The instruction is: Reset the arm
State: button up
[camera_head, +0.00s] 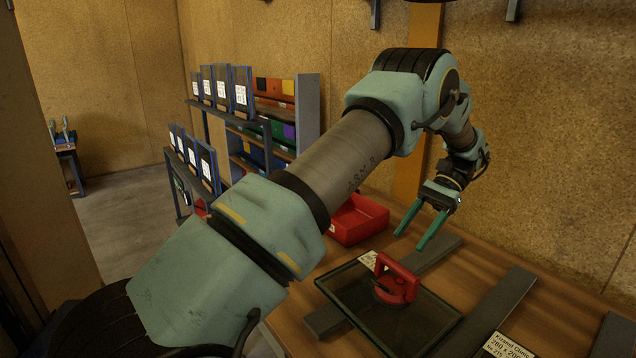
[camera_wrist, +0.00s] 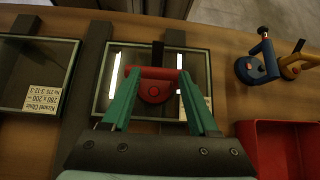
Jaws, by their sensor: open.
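My gripper (camera_head: 424,231) is open and empty, with two green fingers; it also shows in the wrist view (camera_wrist: 153,80). In the head view it hangs above the table, behind a red suction lifter (camera_head: 397,280). The lifter sits on a dark glass pane (camera_head: 345,293), which lies across grey rails. In the wrist view the lifter (camera_wrist: 155,92) appears between the fingertips, below and apart from them as far as I can tell. My arm stretches across the head view and hides part of the table.
A red bin (camera_head: 358,222) stands behind the pane. A second labelled pane (camera_wrist: 40,75) lies at left in the wrist view. Blue (camera_wrist: 257,65) and yellow (camera_wrist: 297,65) tools lie on the table at right. A shelf rack (camera_head: 262,125) stands left of the arm, by the wall.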

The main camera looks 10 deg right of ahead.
jog(key=w+a+r+n+h, duration=0.1)
jog(key=w+a+n+h, duration=0.15)
jog(key=a, duration=0.65)
jog(key=w+a+r+n+h, duration=0.2)
jog(key=a+h, duration=0.1)
jog(key=a, duration=0.6)
jog(key=s+a+n+t+h, duration=0.1)
jog(key=s+a+n+t, duration=0.2)
jog(key=a, duration=0.5)
jog(key=s+a+n+t+h, duration=0.2)
jog(key=s+a, duration=0.4)
jog(key=a, duration=0.3)
jog(key=shift+a+f+n+t, duration=0.15)
jog(key=shift+a+n+t, duration=0.15)
jog(key=shift+n+t, duration=0.3)
